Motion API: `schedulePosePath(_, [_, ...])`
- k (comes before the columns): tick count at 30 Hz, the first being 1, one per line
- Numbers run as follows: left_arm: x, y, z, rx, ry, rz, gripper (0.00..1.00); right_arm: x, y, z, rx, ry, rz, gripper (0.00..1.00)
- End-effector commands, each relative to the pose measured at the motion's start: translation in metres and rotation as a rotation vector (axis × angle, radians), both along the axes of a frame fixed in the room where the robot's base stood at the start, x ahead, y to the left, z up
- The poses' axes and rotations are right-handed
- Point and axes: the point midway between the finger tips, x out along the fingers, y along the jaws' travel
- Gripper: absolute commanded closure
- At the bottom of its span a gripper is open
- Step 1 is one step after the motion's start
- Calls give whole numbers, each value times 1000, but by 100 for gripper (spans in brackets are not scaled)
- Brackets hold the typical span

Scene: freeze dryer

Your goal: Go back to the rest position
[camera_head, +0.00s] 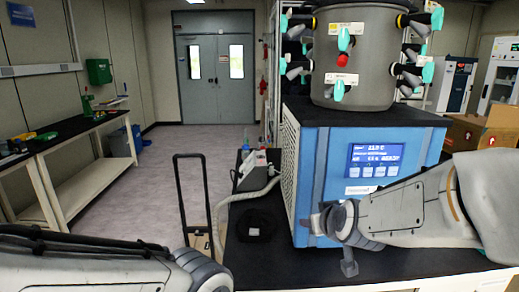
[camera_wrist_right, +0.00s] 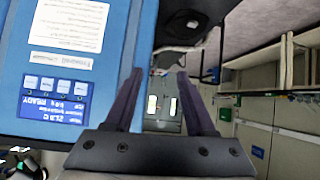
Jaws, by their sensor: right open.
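The freeze dryer is a blue box (camera_head: 325,150) with a grey drum (camera_head: 365,55) on top, standing on a black bench. My right gripper (camera_head: 322,218) is in front of the lower front panel in the head view. In the right wrist view its two fingers (camera_wrist_right: 160,75) are apart with nothing between them, beside the blue panel. My left arm crosses the lower left of the head view; its gripper is not seen.
Several valves with teal handles (camera_head: 342,88) stick out from the drum. A grey pump (camera_head: 258,170) with a hose sits left of the dryer. A cardboard box (camera_head: 480,130) is at right.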

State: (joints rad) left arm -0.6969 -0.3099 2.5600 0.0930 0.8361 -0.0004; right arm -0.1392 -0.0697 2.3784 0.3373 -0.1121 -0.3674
Motion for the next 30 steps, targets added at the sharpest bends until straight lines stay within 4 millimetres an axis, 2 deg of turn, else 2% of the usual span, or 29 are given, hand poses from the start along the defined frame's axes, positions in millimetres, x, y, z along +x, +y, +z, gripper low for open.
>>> schedulePosePath(1, [0, 0, 0, 0, 0, 0, 33, -15, -7, -26, 5, 95, -8, 45])
schedulePosePath(3, [0, 0, 0, 0, 0, 0, 33, -36, -13, -52, 14, 206, -18, 45])
schedulePosePath(6, [0, 0, 0, 0, 0, 0, 33, -63, -22, -81, 13, 337, -42, 45])
schedulePosePath(9, [0, 0, 0, 0, 0, 0, 33, -88, -30, -102, 14, 450, -66, 45])
schedulePosePath(15, [0, 0, 0, 0, 0, 0, 33, -137, -46, -134, 5, 646, -119, 45])
schedulePosePath(18, [0, 0, 0, 0, 0, 0, 33, -159, -50, -143, -3, 727, -137, 45])
schedulePosePath(23, [0, 0, 0, 0, 0, 0, 33, -169, -16, -131, -34, 738, -27, 45])
schedulePosePath(30, [0, 0, 0, 0, 0, 0, 33, -203, 32, -114, -95, 782, 150, 45])
